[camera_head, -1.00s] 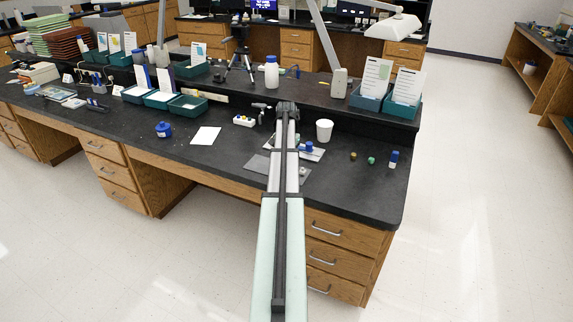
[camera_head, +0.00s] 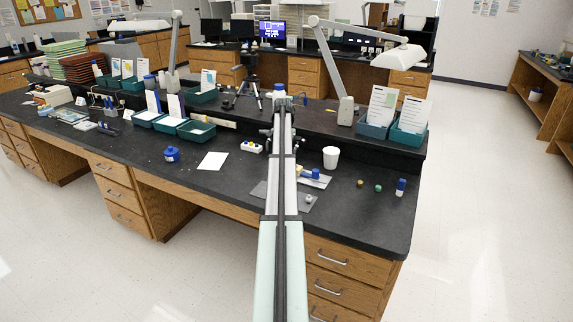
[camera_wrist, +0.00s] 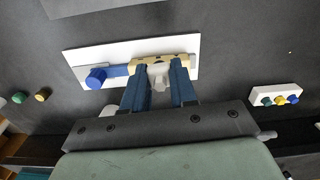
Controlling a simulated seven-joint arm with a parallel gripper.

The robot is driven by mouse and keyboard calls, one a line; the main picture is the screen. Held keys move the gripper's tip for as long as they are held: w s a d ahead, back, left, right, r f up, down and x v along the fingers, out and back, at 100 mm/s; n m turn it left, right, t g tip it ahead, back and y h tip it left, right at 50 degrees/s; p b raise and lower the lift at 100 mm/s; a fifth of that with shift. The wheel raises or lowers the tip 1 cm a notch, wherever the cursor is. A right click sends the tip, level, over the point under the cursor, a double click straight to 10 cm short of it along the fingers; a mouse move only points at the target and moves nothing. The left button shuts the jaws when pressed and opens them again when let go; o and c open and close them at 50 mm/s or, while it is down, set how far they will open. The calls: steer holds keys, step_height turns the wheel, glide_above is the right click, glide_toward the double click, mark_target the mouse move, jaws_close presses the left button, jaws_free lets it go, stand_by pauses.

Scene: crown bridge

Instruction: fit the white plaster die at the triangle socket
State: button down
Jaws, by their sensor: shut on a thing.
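In the wrist view my gripper (camera_wrist: 158,70) has its two blue fingers closed around a small white die (camera_wrist: 159,80). The die is in front of a beige block (camera_wrist: 150,66) with dark marks on top. I cannot tell whether die and block touch, and no triangle socket can be made out. The beige block sits on a white plate (camera_wrist: 190,45), beside a blue part with a blue round knob (camera_wrist: 95,78). In the head view the plate (camera_head: 322,183) and blue knob (camera_head: 315,173) show right of my arm, which hides my fingers and the die.
A white holder with coloured pegs (camera_head: 251,147) and a white cup (camera_head: 331,157) flank my arm. A grey mat (camera_head: 290,203) bears a small light piece (camera_head: 308,199). A raised shelf runs behind.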

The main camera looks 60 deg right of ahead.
steer(key=shift+m, duration=0.4)
steer(key=w+d, duration=0.1)
steer(key=d, duration=0.2)
steer(key=w+d, duration=0.1)
steer(key=d, duration=0.1)
steer(key=shift+w+d+r, duration=0.1)
steer(key=shift+w+r, duration=0.15)
steer(key=shift+w, duration=0.1)
steer(key=shift+f, duration=0.1)
steer(key=shift+f, duration=2.8)
steer(key=shift+f, duration=0.9)
steer(key=shift+r, duration=0.2)
stand_by(2.2)
steer(key=shift+r, duration=0.3)
